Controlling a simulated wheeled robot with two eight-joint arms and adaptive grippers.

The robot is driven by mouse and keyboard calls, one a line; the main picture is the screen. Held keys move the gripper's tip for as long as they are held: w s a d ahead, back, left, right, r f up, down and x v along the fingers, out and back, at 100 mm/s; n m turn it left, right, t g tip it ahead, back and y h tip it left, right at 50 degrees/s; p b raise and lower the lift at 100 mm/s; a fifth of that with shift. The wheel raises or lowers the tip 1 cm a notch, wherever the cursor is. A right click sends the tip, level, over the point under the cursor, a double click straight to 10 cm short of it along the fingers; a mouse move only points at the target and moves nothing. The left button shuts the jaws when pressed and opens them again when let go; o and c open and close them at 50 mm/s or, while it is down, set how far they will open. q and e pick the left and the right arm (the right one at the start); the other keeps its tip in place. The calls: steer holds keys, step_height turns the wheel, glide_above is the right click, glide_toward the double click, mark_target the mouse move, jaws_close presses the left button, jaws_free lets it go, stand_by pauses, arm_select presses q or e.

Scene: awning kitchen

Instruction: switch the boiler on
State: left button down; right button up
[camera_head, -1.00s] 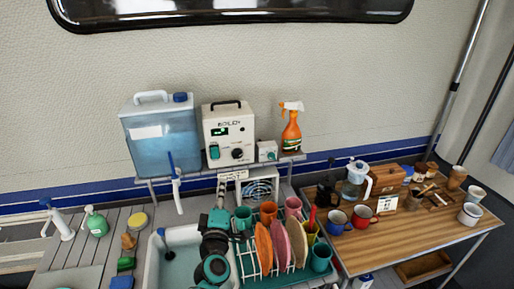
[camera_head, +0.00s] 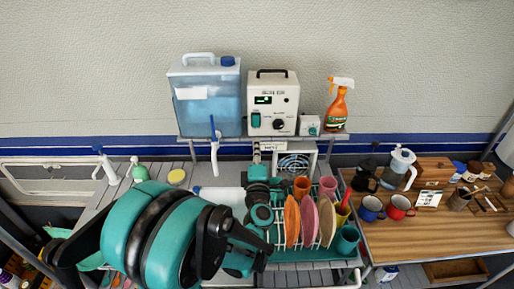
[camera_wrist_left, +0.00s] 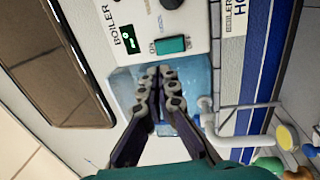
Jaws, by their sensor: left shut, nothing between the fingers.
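The boiler (camera_head: 273,84) is a white box with a black handle on the shelf against the wall. Its front has a small lit green display (camera_head: 263,100), a teal rocker switch (camera_head: 256,120) and a dark knob (camera_head: 278,124). My left gripper (camera_head: 257,148) is shut and empty, its tips up, low in front of the boiler. In the left wrist view the closed fingertips (camera_wrist_left: 160,71) appear just beside the switch (camera_wrist_left: 170,45), over the blue tank behind; I cannot tell whether they touch anything. Which way the switch is tipped is unclear. My right gripper is not in view.
A blue water tank (camera_head: 207,109) with a tap stands left of the boiler. A small white box (camera_head: 310,125) and an orange spray bottle (camera_head: 337,108) stand right of it. Below are a dish rack with plates (camera_head: 308,222) and a wooden table (camera_head: 415,238) with mugs.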

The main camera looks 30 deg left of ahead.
mark_target(256, 117)
arm_select(q)
steer(key=b+x, duration=0.1)
steer(key=x, duration=0.9)
steer(key=shift+d, duration=0.1)
steer(key=shift+w, duration=0.15)
steer(key=shift+w+a+r, duration=0.25)
steer(key=shift+w+a, duration=0.1)
